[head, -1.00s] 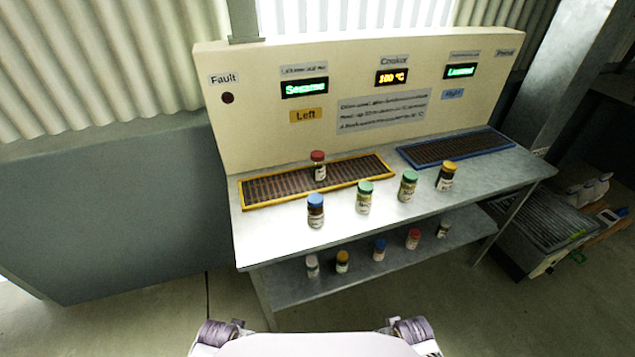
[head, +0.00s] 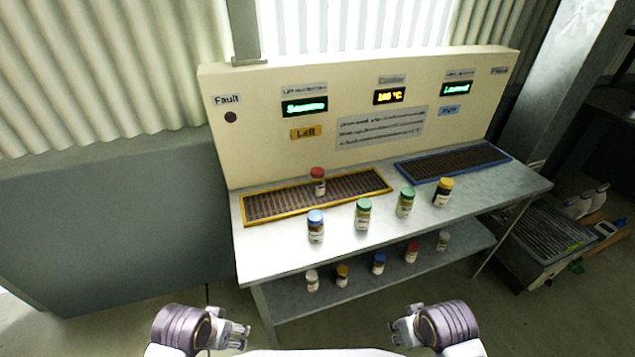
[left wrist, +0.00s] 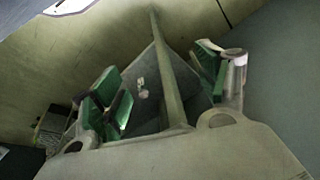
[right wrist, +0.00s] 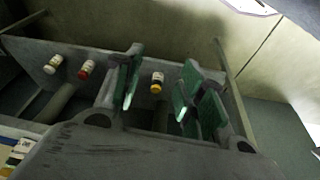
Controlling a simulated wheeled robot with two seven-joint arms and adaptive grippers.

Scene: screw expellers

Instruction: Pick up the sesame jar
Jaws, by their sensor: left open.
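Small labelled jars stand on the bench top in the head view. A red-capped jar (head: 317,182) stands on the yellow-framed left grate (head: 280,200). In front of it are a blue-capped jar (head: 316,227), two green-capped jars (head: 363,214) (head: 405,203) and a yellow-capped jar (head: 443,192). Their labels are too small to read, so I cannot tell which is sesame. My left gripper (head: 240,335) is open and empty, below and in front of the bench. My right gripper (head: 399,331) is also open and empty, and its fingers show apart in the right wrist view (right wrist: 160,90).
The lower shelf (head: 300,293) holds several more jars. A cream panel (head: 270,150) with lit displays stands behind the bench; the left display (head: 305,107) appears to read Sesame. A blue-framed grate (head: 455,163) lies at the right. A low rack (head: 545,245) stands right of the bench.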

